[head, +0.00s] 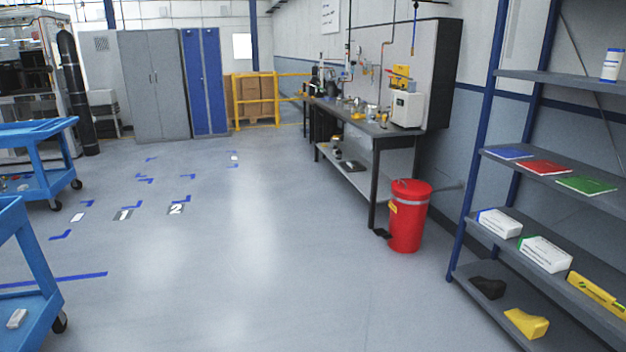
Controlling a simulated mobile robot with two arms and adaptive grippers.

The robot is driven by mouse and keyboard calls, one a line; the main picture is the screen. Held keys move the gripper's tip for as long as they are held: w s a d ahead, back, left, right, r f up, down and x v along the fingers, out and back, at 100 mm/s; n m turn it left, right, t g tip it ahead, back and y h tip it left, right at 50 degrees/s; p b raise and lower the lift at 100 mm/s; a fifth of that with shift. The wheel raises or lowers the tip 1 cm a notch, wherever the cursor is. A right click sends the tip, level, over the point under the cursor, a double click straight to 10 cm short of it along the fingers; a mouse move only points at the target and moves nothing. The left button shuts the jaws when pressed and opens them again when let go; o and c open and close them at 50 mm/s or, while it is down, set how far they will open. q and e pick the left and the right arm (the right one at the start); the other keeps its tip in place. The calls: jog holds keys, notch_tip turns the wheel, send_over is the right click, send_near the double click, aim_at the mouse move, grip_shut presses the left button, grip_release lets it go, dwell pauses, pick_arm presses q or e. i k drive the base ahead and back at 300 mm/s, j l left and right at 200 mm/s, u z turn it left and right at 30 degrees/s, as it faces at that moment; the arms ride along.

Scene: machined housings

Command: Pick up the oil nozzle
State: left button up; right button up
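I cannot make out the oil nozzle in the head view. A dark workbench (377,141) stands along the right wall, with several small items on its top that are too small to tell apart. Hoses hang down above the bench. Neither of my grippers shows in this view.
A red bin (408,222) stands at the bench's near end. A shelf rack (560,83) with boxes fills the right side. Blue carts (43,189) stand at the left. Grey (153,88) and blue lockers (205,85) stand at the back. The middle floor is clear.

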aim_at(385, 124)
jog(key=i+u, duration=0.4)
jog(key=i, duration=2)
jog(key=i+l+z, duration=0.35)
jog(key=i, duration=0.3)
jog(key=i+z, duration=0.35)
jog(key=i, duration=0.3)
jog(key=i+z, duration=0.35)
jog(key=i, duration=0.3)
jog(key=i+j+z, duration=0.35)
jog(key=i, duration=0.3)
